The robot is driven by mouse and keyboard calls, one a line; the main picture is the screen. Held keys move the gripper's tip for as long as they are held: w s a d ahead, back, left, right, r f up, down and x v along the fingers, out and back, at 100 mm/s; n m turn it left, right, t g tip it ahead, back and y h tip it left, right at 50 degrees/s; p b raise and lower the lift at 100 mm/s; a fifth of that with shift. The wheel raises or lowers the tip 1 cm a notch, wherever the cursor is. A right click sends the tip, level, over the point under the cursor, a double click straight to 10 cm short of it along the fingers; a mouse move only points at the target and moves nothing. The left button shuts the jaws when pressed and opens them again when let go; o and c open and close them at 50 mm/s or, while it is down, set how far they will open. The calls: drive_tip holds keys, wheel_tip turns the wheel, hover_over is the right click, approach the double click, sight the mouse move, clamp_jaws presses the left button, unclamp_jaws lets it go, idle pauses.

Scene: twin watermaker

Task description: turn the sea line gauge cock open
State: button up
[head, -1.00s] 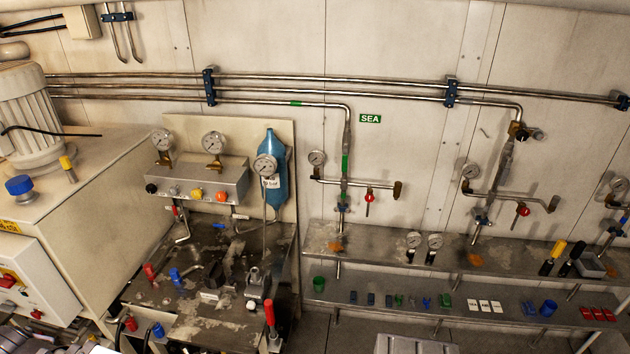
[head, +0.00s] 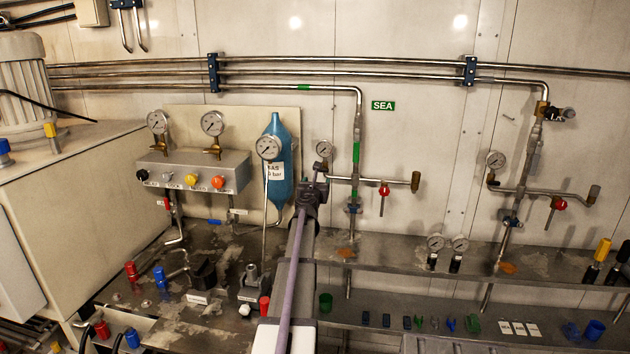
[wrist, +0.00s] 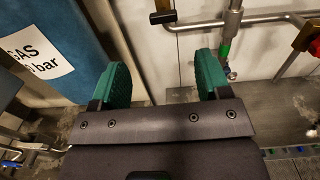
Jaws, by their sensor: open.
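The sea line gauge (head: 324,148) stands on the left end of a short pipe branch, left of the green SEA sign (head: 383,105). In the head view my gripper (head: 317,172) is just below the gauge and hides the cock under it. In the wrist view a small dark bar handle (wrist: 163,17), apparently the gauge cock's, lies crosswise beyond my fingertips. My gripper (wrist: 164,68) is open, with two green finger pads apart and nothing between them. The handle is ahead of the gap, not between the pads.
A blue gas bottle (head: 280,165) stands close on the left, and also shows in the wrist view (wrist: 60,45). The sea pipe (wrist: 230,25) and a red-handled valve (head: 384,190) are on the right. A shelf (head: 390,250) runs below.

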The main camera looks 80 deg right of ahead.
sight(323, 171)
drive_tip(key=shift+s+d, duration=0.2)
drive_tip(key=d, duration=1)
drive_tip(key=shift+w+d, duration=0.25)
drive_tip(key=shift+d, duration=0.1)
drive_tip(key=c, duration=0.9)
